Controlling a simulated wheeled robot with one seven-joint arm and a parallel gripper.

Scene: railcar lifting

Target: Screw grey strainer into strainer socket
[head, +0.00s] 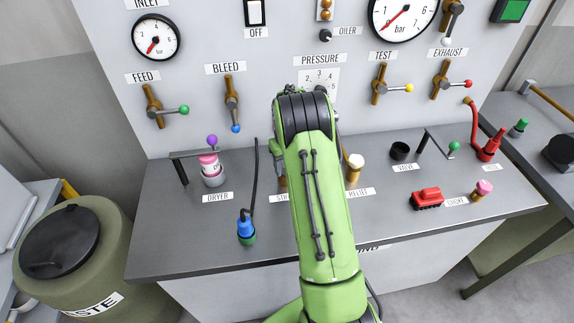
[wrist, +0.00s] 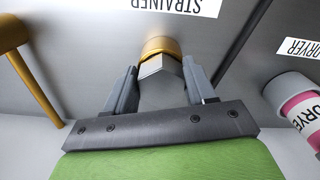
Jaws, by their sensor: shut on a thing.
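The grey strainer (wrist: 157,84) shows in the wrist view as a pale hexagonal body between the two fingers of my gripper (wrist: 160,72). My gripper is shut on it. The brass strainer socket (wrist: 166,45) is directly beyond the strainer, below the STRAINER label (wrist: 178,5) in the picture. The strainer's end meets or overlaps the socket in view; how far it is threaded in cannot be told. In the head view my green arm hides the gripper and strainer; only a sliver of brass shows beside it.
The pink-and-white dryer cartridge (wrist: 301,102) stands close by, also in the head view (head: 209,165). A brass post (wrist: 30,80) is on the other side. A blue-and-green hose end (head: 246,228) and a white-topped relief part (head: 355,166) flank my arm. The front bench (head: 170,245) has free room.

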